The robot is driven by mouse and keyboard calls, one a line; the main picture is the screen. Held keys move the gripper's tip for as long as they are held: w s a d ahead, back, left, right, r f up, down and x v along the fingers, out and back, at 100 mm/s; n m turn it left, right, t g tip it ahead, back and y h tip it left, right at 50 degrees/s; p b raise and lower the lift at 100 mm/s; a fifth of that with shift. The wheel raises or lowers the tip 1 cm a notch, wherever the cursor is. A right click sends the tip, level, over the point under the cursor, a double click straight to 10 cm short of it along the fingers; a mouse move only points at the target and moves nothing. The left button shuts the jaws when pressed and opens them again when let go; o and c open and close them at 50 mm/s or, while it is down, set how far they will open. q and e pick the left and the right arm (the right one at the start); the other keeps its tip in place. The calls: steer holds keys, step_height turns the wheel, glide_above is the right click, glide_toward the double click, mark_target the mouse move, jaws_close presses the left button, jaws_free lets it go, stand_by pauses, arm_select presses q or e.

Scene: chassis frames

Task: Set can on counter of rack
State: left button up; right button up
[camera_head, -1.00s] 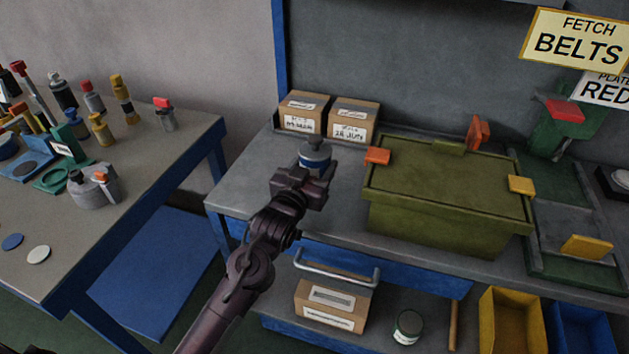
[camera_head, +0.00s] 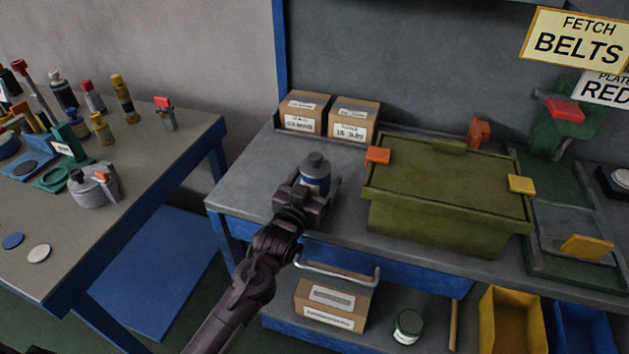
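The can (camera_head: 315,172), grey with a blue-and-white band, is upright at the left end of the rack's grey counter (camera_head: 248,182). Its base is hidden behind my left gripper (camera_head: 308,187), so I cannot see the contact with the counter. The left gripper is on the near side of the can, its fingers spread to either side. A gap shows between the left finger and the can, so the gripper looks open. My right gripper is not in view.
Two cardboard boxes (camera_head: 303,113) stand behind the can. A green lidded bin (camera_head: 445,195) stands to its right. A cluttered table (camera_head: 130,170) stands at left.

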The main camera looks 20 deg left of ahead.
arm_select(q)
steer(key=shift+s+r, duration=0.1)
steer(key=s+a+b, duration=0.1)
steer(key=s, duration=1)
steer(key=shift+s+a, duration=0.2)
steer(key=shift+s, duration=0.15)
